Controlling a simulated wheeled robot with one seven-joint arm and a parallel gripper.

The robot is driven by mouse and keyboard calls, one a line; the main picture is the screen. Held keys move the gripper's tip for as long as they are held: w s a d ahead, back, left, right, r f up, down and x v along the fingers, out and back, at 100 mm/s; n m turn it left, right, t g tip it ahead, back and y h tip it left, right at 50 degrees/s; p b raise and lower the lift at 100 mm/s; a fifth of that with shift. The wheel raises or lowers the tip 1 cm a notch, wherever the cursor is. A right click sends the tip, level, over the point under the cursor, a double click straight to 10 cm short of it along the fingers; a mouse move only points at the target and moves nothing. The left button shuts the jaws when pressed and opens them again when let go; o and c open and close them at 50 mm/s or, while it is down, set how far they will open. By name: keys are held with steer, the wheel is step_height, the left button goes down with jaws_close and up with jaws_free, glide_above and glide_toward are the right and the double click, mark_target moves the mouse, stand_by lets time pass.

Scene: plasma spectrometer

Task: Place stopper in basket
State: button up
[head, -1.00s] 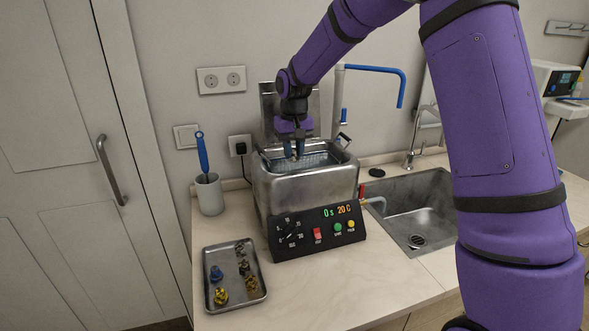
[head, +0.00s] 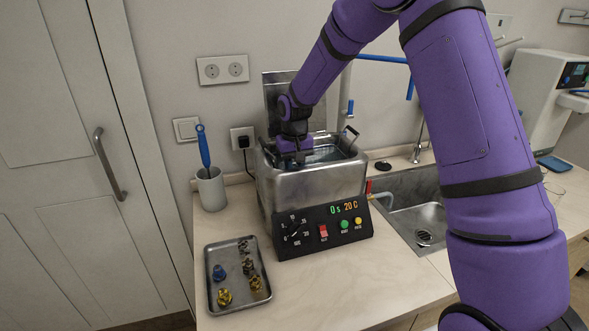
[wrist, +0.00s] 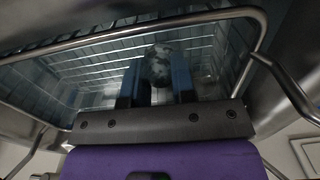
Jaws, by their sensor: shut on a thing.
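My gripper (wrist: 158,84) is lowered inside the wire basket (wrist: 100,41) of the steel ultrasonic bath (head: 312,188). Its blue fingers are shut on a small rounded grey, mottled stopper (wrist: 158,62), seen in the wrist view between the fingertips. The basket's wire walls surround the stopper; I cannot tell whether it touches the basket floor. In the head view the fingers and stopper are hidden behind the bath's front rim.
A metal tray (head: 229,303) with a blue piece (head: 218,272) and several brass and dark fittings lies at the front left. A grey cup (head: 211,190) with a blue-handled tool stands left of the bath. A sink (head: 418,205) is on the right.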

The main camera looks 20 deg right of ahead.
steer(key=shift+f, duration=0.5)
steer(key=shift+f, duration=0.15)
steer(key=o, duration=0.9)
